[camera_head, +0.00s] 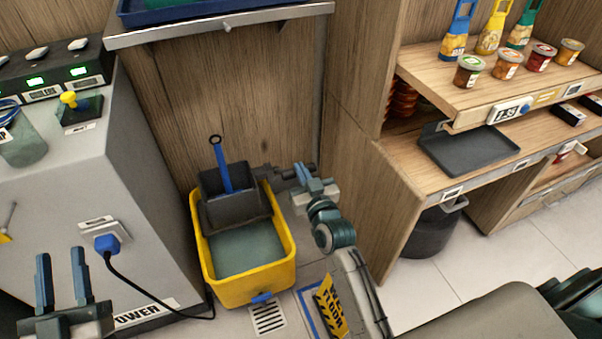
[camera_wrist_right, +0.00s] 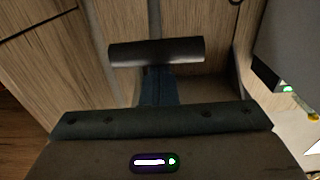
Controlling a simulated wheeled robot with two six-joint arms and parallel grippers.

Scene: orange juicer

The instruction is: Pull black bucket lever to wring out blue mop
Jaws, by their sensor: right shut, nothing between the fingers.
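The yellow bucket (camera_head: 275,272) stands on the floor with greenish water in it. A black wringer (camera_head: 238,210) sits at its back, and the blue mop handle (camera_head: 222,168) rises from it, slightly tilted. The mop head is hidden. The black lever (camera_head: 283,172) sticks out to the right of the wringer. My right gripper (camera_head: 302,175) is shut at the lever's outer end. In the right wrist view the lever's dark bar (camera_wrist_right: 155,52) crosses the tips of the shut blue fingers (camera_wrist_right: 158,85); contact cannot be told. My left gripper (camera_head: 62,268) is open and empty at lower left.
A grey cabinet (camera_head: 150,170) with a plugged black cable (camera_head: 150,288) stands left of the bucket. A wooden shelf unit (camera_head: 375,215) stands close on the right. A yellow floor sign (camera_head: 330,305) and a drain grate (camera_head: 268,317) lie in front.

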